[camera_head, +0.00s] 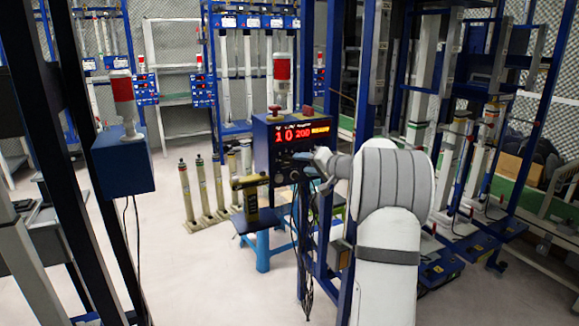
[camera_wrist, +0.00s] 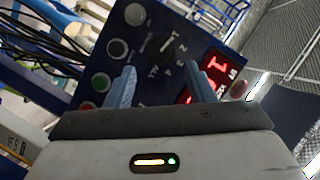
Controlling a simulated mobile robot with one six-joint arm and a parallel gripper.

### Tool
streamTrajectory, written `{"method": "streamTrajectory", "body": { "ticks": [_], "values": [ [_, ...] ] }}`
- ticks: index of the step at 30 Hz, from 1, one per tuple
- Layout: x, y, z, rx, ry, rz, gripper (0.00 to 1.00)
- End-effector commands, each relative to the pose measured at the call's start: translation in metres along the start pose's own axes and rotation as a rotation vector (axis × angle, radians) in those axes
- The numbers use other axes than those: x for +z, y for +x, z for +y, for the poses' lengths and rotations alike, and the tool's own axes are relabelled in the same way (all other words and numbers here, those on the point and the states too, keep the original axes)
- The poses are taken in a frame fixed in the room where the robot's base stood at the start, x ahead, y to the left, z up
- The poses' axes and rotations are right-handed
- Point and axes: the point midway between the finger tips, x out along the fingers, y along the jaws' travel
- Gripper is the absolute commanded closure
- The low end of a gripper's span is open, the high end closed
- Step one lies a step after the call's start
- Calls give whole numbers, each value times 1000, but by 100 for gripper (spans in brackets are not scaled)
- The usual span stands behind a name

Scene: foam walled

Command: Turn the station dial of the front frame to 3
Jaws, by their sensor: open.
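The blue control box (camera_head: 262,145) of the front frame stands mid-picture in the head view, with a lit red display (camera_head: 300,133) reading 10 and 200. My gripper (camera_head: 322,160) is at the box's right side there, its fingers too small to judge. In the wrist view the box's panel (camera_wrist: 150,28) is tilted, with printed marks 1 to 4 and ALL. My gripper (camera_wrist: 161,67) is open over this panel, a blue finger on either side of the lower marks, with nothing seen between them. The dial's pointer setting cannot be read. Whether the fingers touch the panel is unclear.
Beside the marks are a dark round knob (camera_wrist: 117,48), another at the top (camera_wrist: 135,14), a green button (camera_wrist: 100,82) and a red one (camera_wrist: 86,107). Black cables (camera_wrist: 50,45) hang at left. Blue frame posts (camera_head: 375,50) stand close to my arm.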

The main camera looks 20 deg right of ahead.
Motion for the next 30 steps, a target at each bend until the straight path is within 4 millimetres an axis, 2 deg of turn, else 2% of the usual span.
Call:
{"method": "streamTrajectory", "body": {
  "ticks": [6, 12, 22, 30],
  "values": [
    [2, 38, -2, -1, 2, -5, 51],
    [1, 57, -2, 0, 1, -4, 51],
    [2, 61, -1, 0, 1, -3, 52],
    [2, 60, -1, 0, 1, -3, 74]
  ]
}}
